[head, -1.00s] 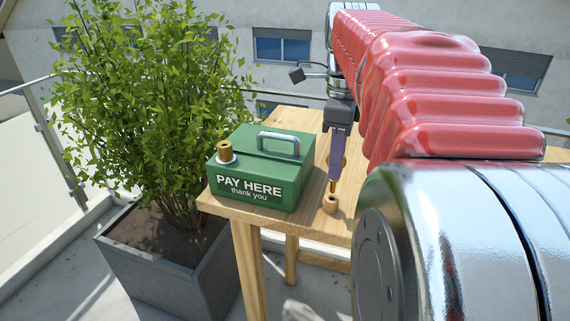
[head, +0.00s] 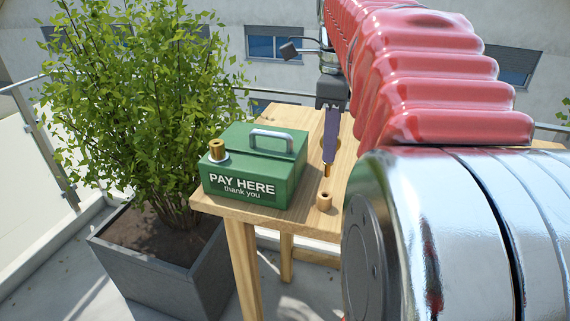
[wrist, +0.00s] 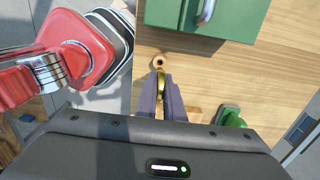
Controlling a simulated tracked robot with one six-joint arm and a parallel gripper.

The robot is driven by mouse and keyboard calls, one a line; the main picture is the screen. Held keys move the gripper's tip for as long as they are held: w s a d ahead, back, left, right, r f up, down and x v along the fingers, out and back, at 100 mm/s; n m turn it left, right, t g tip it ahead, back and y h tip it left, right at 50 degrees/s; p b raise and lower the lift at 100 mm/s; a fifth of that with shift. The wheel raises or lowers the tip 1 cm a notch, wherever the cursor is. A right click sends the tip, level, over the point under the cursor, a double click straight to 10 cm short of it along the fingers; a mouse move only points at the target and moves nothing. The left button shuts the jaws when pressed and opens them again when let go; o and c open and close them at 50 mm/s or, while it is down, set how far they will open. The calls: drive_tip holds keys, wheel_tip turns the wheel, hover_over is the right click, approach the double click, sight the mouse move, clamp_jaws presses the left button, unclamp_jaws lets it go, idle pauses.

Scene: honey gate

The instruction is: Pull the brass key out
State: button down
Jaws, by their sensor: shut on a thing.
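The brass key (head: 327,171) is between the purple fingertips of my gripper (head: 329,158), which is shut on it. The key points down, and its lower end shows above a small wooden socket (head: 324,202) with a dark hole in its top. A gap shows between the key and the socket. In the wrist view the key (wrist: 160,77) sits between the fingers of my gripper (wrist: 168,92), beside the wooden socket (wrist: 159,62). The upper part of the key is hidden by the fingers.
A green PAY HERE box (head: 255,165) with a metal handle and a brass cylinder (head: 217,150) on its left corner stands left of the key. A wooden table (head: 238,210) carries it. A leafy potted bush (head: 150,120) stands at the left. A small green thing (wrist: 228,116) shows in the wrist view.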

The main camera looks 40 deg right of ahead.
drive_tip(key=shift+r, duration=1.65)
